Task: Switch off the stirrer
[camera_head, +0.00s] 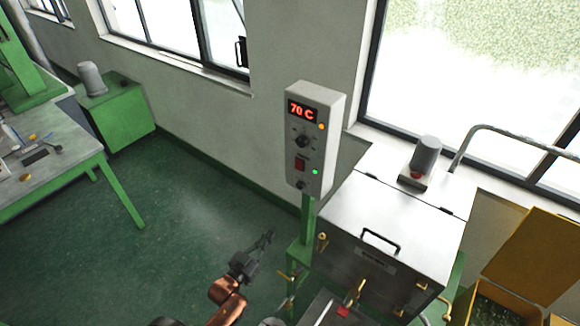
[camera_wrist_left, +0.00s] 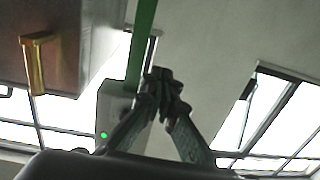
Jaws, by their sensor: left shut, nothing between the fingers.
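Left of the tank, a control box (camera_head: 312,140) on a green post shows "70 C" in red, a knob, a red switch (camera_head: 301,164) and a lit green lamp (camera_head: 315,171). My left gripper (camera_head: 268,237) is shut and empty, lower and left of the box, apart from it. In the left wrist view its fingertips (camera_wrist_left: 162,80) meet, and the control box (camera_wrist_left: 112,112) with its green lamp shows behind. My right gripper is out of view.
A brass handle (camera_wrist_left: 36,65) sticks out from the tank in the left wrist view. Brass valves (camera_head: 352,292) sit at the tank's front. A yellow bin (camera_head: 535,260) stands right, a green-legged workbench (camera_head: 75,172) left. Green floor between is clear.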

